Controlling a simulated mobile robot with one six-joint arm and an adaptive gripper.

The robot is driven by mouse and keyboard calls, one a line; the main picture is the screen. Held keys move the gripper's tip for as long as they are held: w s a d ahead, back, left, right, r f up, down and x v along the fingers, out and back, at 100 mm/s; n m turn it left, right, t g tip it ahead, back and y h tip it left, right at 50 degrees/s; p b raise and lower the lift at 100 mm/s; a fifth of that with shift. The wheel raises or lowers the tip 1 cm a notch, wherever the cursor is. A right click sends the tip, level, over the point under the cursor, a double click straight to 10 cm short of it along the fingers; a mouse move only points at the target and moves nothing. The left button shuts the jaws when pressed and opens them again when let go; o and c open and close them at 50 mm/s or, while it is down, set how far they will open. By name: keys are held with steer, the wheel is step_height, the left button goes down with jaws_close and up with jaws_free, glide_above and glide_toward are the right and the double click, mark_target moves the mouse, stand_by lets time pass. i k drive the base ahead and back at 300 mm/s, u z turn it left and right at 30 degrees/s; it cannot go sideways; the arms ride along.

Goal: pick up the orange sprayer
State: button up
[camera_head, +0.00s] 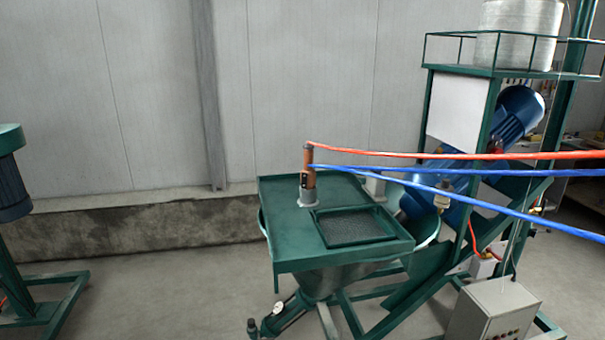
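The orange sprayer (309,172) stands upright on the green tray-like top (290,190) of a hopper machine. Its lower end sits in a light grey round holder or base (309,199).
A square grated opening (350,228) lies right of the sprayer. A green frame with a blue motor (517,112) and a white tank (520,35) stands at right. A grey control box (492,312) is at lower right. The floor at left centre is clear.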

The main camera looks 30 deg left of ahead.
mark_target(308, 151)
steer(key=u, duration=0.3)
steer(key=i, duration=0.6)
steer(key=u, duration=0.85)
steer(key=i, duration=0.65)
steer(key=u, duration=0.35)
